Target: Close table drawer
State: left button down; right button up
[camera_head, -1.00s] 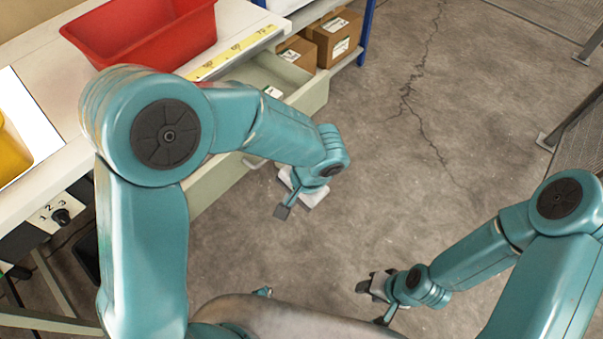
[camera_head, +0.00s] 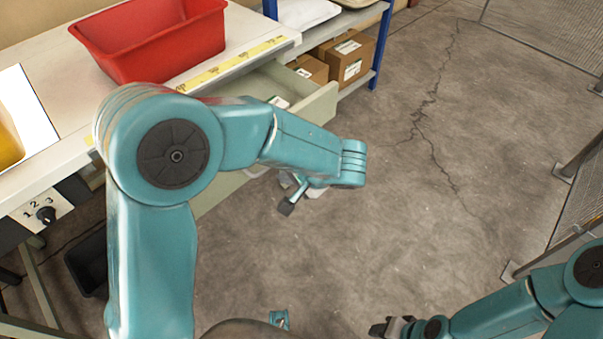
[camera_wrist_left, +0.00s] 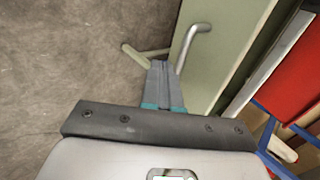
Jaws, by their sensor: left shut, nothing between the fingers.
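The pale green table drawer (camera_head: 318,108) stands open under the white worktop in the head view, partly hidden behind my left arm. Its front panel (camera_wrist_left: 228,45) and grey bar handle (camera_wrist_left: 192,42) show in the left wrist view. My left gripper (camera_head: 288,206) is in front of the drawer, partly hidden by its own wrist. In the left wrist view its fingers (camera_wrist_left: 161,72) are shut and empty, right beside the handle. I cannot tell whether they touch it. My right gripper (camera_head: 384,328) is low in the head view, away from the drawer, and its jaws are unclear.
A red bin (camera_head: 160,42) sits on the worktop (camera_head: 70,85). Cardboard boxes (camera_head: 350,58) stand on a blue-framed shelf behind the drawer. A black bin (camera_head: 88,262) is below the table at left. The concrete floor (camera_head: 420,190) to the right is clear.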

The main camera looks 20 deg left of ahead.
pick_arm(q)
jog(key=shift+w+a+f, duration=0.15)
jog(key=shift+w+a, duration=0.25)
jog(key=shift+a, duration=0.4)
jog(key=shift+w+a+f, duration=0.15)
jog(key=shift+w+a, duration=0.2)
jog(key=shift+a, duration=0.45)
jog(key=w+a, duration=0.1)
jog(key=a, duration=0.3)
jog(key=w+a+b, duration=0.1)
jog(key=w+a, duration=0.1)
jog(key=a, duration=0.2)
jog(key=w+a+b, duration=0.1)
jog(key=w+a, duration=0.1)
jog(key=a, duration=0.2)
jog(key=shift+a, duration=0.15)
jog(key=w+a, duration=0.1)
jog(key=a, duration=0.3)
jog(key=w+a+p, duration=0.1)
jog(key=w+a, duration=0.1)
jog(key=a, duration=0.2)
jog(key=w+a, duration=0.2)
jog(key=a, duration=0.2)
jog(key=shift+w+a, duration=0.1)
jog(key=shift+a, duration=0.15)
